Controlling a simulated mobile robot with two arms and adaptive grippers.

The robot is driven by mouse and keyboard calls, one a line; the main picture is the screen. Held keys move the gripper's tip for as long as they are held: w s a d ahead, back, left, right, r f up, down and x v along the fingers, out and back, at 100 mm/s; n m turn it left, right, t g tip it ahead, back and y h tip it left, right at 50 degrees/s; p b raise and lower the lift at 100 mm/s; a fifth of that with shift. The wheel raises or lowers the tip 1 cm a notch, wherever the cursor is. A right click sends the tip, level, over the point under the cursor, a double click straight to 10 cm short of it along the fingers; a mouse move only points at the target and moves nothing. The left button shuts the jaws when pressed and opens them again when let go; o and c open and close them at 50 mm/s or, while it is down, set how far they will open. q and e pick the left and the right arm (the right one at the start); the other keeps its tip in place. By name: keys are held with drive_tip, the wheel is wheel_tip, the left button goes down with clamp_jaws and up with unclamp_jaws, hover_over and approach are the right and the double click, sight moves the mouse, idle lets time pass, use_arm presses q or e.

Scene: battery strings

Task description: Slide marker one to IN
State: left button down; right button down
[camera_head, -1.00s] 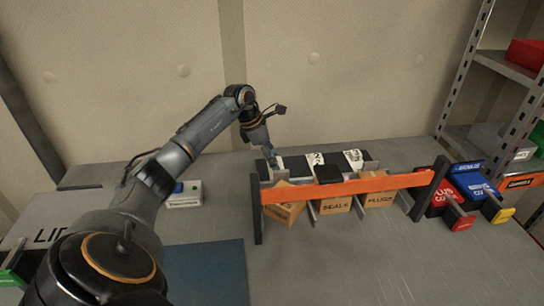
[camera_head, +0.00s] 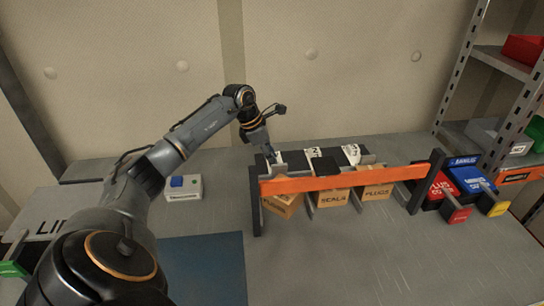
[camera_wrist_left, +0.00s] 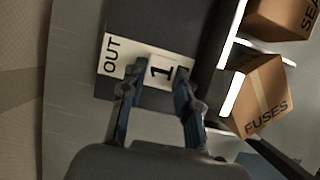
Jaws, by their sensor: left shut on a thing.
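Marker one (camera_wrist_left: 160,70) is a small white piece with a black "1", seen in the left wrist view. It sits beside the word OUT on a white label (camera_wrist_left: 110,56), on a dark strip. My left gripper (camera_wrist_left: 156,92) is shut on marker one, with one blue-grey finger on each side of it. In the head view my left gripper (camera_head: 268,154) is at the far left end of the rack, behind the orange bar, and largely covers the marker there. No IN label is readable. My right gripper is not in view.
An orange bar (camera_head: 340,181) runs across the rack's front. Behind it are a tilted FUSES box (camera_wrist_left: 262,95), a SEALS box (camera_head: 333,198) and a PLUGS box (camera_head: 376,192). Red (camera_head: 440,190) and blue (camera_head: 470,180) bins stand at right.

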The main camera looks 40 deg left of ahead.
use_arm(q)
drive_tip(key=c, duration=1)
unclamp_jaws()
drive_tip(key=shift+s+d, duration=0.15)
drive_tip(key=shift+d, duration=0.05)
drive_tip(key=shift+o, duration=0.2)
drive_tip(key=shift+a+r, duration=0.2)
drive_tip(key=shift+r, duration=0.25)
drive_tip(key=v, duration=1.1)
drive_tip(key=shift+s, duration=0.2)
drive_tip(key=shift+d, duration=0.1)
